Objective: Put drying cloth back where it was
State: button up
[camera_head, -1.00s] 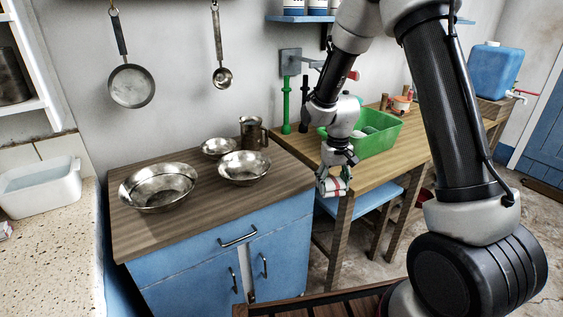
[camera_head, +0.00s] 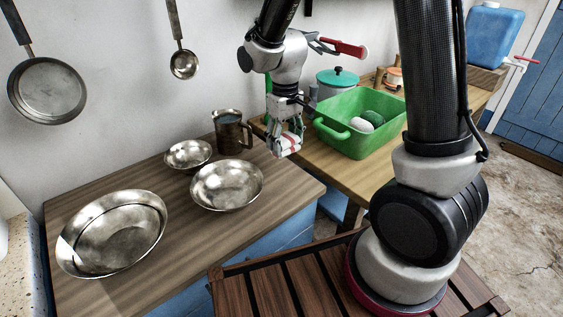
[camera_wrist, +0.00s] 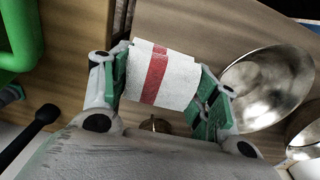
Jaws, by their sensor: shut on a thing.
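The drying cloth (camera_wrist: 162,77) is white with a red stripe and looks folded or rolled. My gripper (camera_head: 287,145) is shut on it; in the wrist view the green-padded fingers of my gripper (camera_wrist: 160,85) press it from both sides. In the head view the cloth (camera_head: 287,147) hangs at the fingertips, near the right back edge of the wooden cabinet top (camera_head: 285,195), close to the gap before the wooden table (camera_head: 368,183). It appears held above the surface. The cloth's former place cannot be told from these frames.
Metal bowls (camera_head: 227,186) and a brown metal jug (camera_head: 231,132) stand on the cabinet top left of my gripper. A green basin (camera_head: 352,139) with a white and a green item sits on the table to the right. The cabinet top's front right is clear.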

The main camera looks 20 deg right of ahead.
notch_tip(320, 180, down, 8)
jog(key=shift+r, duration=0.1)
jog(key=shift+f, duration=0.2)
jog(key=o, duration=1.1)
jog(key=shift+c, duration=0.2)
jog(key=shift+r, duration=0.15)
